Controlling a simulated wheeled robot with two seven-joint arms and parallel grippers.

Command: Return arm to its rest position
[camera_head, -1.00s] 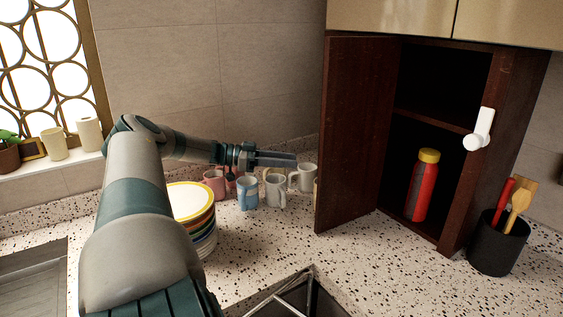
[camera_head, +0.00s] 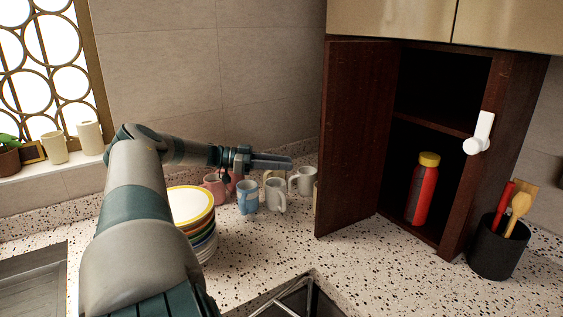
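My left arm (camera_head: 135,220) comes in from the lower left and bends to the right at its elbow. My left gripper (camera_head: 285,162) is above and behind the group of mugs, pointing right. Its fingers look close together, but their gap cannot be made out at this angle. I see nothing held in it. My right gripper is not in view.
Several mugs, including a blue one (camera_head: 247,198) and a white one (camera_head: 303,181), stand below the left gripper. Stacked plates (camera_head: 191,205) stand beside my arm. An open cabinet door (camera_head: 352,135), a red bottle (camera_head: 422,190) and a utensil holder (camera_head: 497,248) are right.

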